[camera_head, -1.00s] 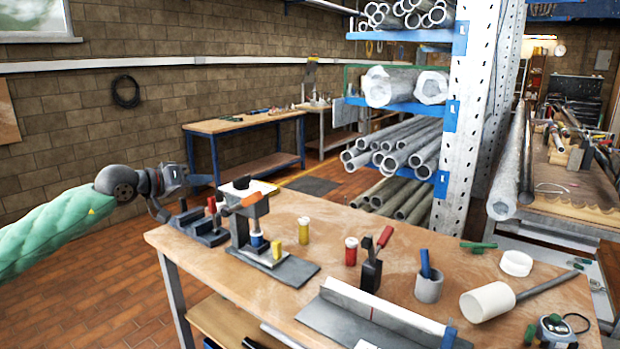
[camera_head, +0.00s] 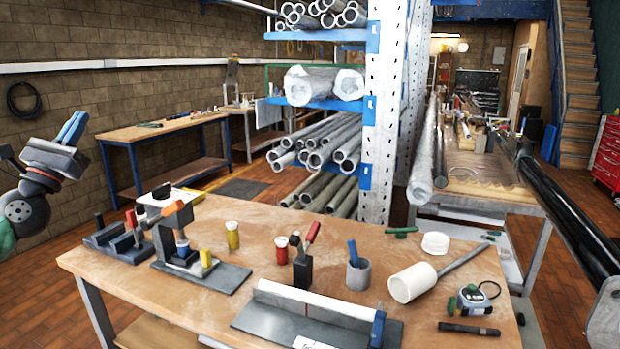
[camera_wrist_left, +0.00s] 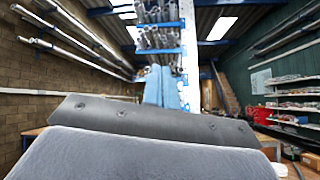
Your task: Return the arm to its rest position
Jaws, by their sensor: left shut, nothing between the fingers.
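My left gripper (camera_head: 74,127) is at the left edge of the head view, raised in front of the brick wall and pointing upward. It is left of the near workbench (camera_head: 110,262) and clear of it. Its two blue fingers are together with nothing between them. In the left wrist view the shut blue fingers (camera_wrist_left: 160,86) point up towards the ceiling and the shelf. My right gripper does not show in either view.
The near bench bears a clamp stand (camera_head: 172,235), a white mallet (camera_head: 412,283), a tape measure (camera_head: 472,300) and a grey cup (camera_head: 358,274). A pipe rack (camera_head: 384,130) stands behind it. A blue-legged table (camera_head: 165,130) is at the back left. Open floor lies between.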

